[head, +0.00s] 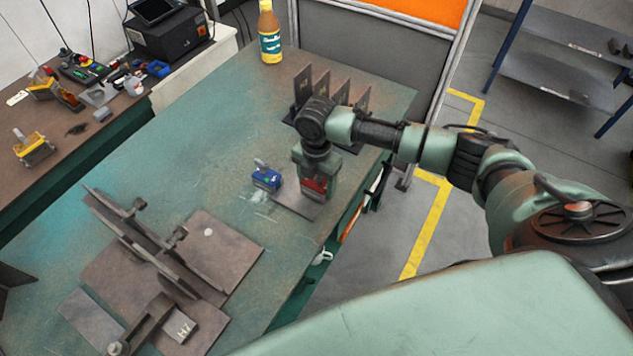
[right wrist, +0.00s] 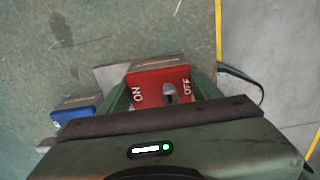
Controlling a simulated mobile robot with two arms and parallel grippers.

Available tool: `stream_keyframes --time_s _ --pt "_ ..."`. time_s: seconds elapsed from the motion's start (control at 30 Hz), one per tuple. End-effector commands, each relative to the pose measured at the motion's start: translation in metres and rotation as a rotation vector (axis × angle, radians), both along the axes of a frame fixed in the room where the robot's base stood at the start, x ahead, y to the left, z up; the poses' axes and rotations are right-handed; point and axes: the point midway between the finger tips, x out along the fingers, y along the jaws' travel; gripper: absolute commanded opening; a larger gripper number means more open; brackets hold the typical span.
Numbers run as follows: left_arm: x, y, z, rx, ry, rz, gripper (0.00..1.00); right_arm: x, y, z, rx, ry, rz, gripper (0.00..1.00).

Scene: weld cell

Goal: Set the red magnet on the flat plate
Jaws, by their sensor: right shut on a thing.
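The red magnet (head: 315,185) is between the fingers of my right gripper (head: 317,180), partly hidden by them. In the right wrist view, the red magnet (right wrist: 160,88) shows its ON and OFF marks and a grey lever, with the green fingers at its sides. The flat plate (head: 292,204) lies near the table's right edge, under the gripper. A corner of the flat plate (right wrist: 108,76) shows past the magnet in the wrist view. I cannot tell whether the magnet touches it. My left gripper is not in view.
A blue magnet (head: 267,177) stands just left of the plate; it also shows in the wrist view (right wrist: 75,113). Upright brown plates (head: 303,88) stand behind my gripper. A welded assembly (head: 215,250) fills the front left. A bottle (head: 269,38) stands at the back.

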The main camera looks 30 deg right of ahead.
Motion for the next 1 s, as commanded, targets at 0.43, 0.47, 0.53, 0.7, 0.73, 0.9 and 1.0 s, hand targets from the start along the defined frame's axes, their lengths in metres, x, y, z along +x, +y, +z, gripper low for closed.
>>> stream_keyframes --time_s 0.43,0.47,0.53,0.7,0.73,0.9,1.0 --pt "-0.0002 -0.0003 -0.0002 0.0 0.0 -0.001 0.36 0.0017 0.0005 -0.0001 0.002 -0.005 0.0 0.0" --pt "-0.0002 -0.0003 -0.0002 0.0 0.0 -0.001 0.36 0.0017 0.0005 -0.0004 0.002 -0.005 0.0 0.0" --pt "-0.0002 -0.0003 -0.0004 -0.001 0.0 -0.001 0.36 0.0017 0.0007 -0.0011 0.002 -0.005 0.0 0.0" --pt "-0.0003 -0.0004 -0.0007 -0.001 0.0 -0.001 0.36 0.0017 0.0007 -0.0028 0.002 -0.005 0.0 0.0" --pt "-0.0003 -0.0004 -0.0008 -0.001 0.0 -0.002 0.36 0.0017 0.0007 -0.0031 0.002 -0.005 0.0 0.0" --pt "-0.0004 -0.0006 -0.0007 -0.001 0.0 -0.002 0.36 0.0012 0.0005 -0.0035 0.002 -0.003 0.0 0.89" --pt "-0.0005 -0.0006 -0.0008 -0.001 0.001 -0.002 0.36 0.0009 0.0003 -0.004 0.002 -0.003 0.0 0.89"
